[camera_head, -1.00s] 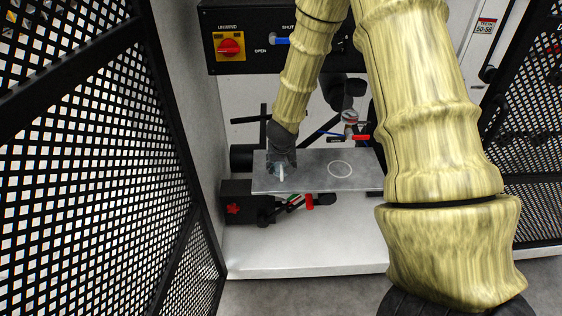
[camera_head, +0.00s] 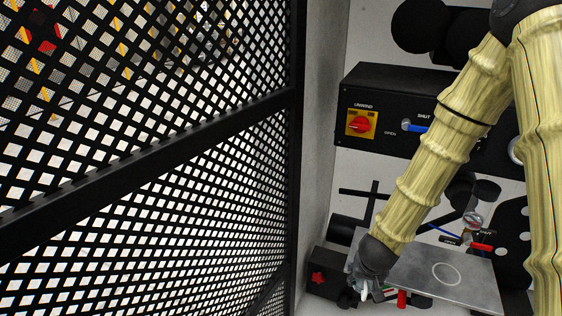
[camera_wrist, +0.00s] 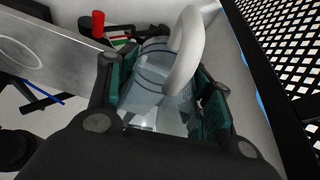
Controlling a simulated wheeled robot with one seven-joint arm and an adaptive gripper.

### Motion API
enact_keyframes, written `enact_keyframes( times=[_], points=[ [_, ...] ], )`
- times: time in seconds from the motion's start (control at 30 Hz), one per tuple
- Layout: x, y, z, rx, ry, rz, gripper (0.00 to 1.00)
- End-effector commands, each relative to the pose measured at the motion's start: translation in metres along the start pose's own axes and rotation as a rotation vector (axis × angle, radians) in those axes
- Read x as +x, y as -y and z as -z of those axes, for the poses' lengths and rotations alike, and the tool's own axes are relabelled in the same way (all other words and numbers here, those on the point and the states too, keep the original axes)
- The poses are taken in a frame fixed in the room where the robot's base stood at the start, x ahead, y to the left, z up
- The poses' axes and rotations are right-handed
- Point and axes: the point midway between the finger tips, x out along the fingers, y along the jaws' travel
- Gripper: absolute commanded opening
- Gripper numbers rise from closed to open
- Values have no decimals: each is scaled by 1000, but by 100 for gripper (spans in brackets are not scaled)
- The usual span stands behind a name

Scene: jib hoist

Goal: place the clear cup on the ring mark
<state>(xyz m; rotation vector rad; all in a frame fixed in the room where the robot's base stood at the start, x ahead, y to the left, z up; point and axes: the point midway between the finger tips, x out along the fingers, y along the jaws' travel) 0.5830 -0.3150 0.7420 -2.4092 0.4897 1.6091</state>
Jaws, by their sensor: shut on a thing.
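The clear cup (camera_wrist: 150,88), see-through with dark bands and a thick white curved handle (camera_wrist: 185,55), sits between the teal pads of my gripper (camera_wrist: 165,95). My gripper is shut on it. In the head view my gripper (camera_head: 364,275) is at the left end of a grey metal plate (camera_head: 420,268), and the cup is small and mostly hidden there. The white ring mark (camera_head: 446,273) lies bare on the plate, to the right of my gripper. In the wrist view part of the ring mark (camera_wrist: 18,53) shows at the left, apart from the cup.
A black mesh panel (camera_head: 150,160) fills the left and also stands at the right of the wrist view. A black control box (camera_head: 385,120) with a red knob is behind the plate. Red-handled fittings (camera_head: 482,247) are close to the plate. The plate around the ring is clear.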

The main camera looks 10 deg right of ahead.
Motion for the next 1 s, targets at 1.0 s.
enact_keyframes(
  times=[1.0],
  points=[
    [-4,135,-37,-358,1,162,31]
  ],
)
